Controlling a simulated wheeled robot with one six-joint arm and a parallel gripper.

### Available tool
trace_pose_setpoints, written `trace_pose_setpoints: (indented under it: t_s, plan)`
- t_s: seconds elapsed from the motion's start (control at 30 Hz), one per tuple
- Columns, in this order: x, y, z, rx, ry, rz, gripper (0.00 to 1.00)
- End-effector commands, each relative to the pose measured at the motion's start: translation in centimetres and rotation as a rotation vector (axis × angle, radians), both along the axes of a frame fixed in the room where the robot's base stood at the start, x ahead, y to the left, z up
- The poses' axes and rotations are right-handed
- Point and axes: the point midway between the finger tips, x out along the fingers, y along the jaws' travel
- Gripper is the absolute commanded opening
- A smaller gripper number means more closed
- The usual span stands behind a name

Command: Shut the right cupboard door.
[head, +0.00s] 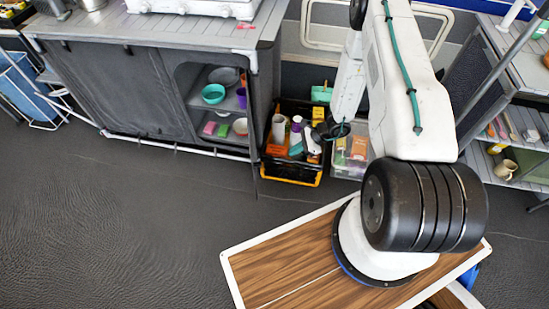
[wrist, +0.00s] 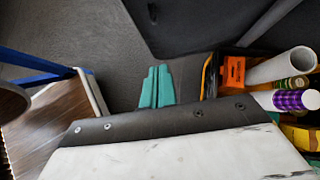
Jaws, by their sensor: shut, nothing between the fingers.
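The grey cupboard (head: 130,85) stands at the upper left in the head view. Its right compartment is open, showing shelves with a turquoise bowl (head: 213,93) and a purple cup (head: 241,97). The right door (head: 254,125) appears as a narrow dark panel, swung out and seen nearly edge-on at the cupboard's right end. In the wrist view, a dark grey panel with a small knob, which looks like this door (wrist: 195,22), lies beyond my gripper (wrist: 156,72). The teal fingers are together, empty and apart from the panel.
A black and yellow crate (head: 290,178) of bottles and boxes stands right of the cupboard, under my wrist; its edge (wrist: 208,75) is close right of my fingers. A clear bin (head: 345,172) is beside it. Open grey floor (head: 130,220) lies before the cupboard.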

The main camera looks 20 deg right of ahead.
Motion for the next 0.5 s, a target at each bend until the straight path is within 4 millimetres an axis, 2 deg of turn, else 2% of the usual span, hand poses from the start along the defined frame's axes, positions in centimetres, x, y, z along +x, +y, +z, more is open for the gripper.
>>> trace_pose_setpoints:
  t_s: [0.17,0.5]
  plan:
    - [0.4,1.7,-1.7,0.001,0.004,0.003,0.00]
    - [2.0,6.5,-6.8,0.001,0.002,0.004,0.00]
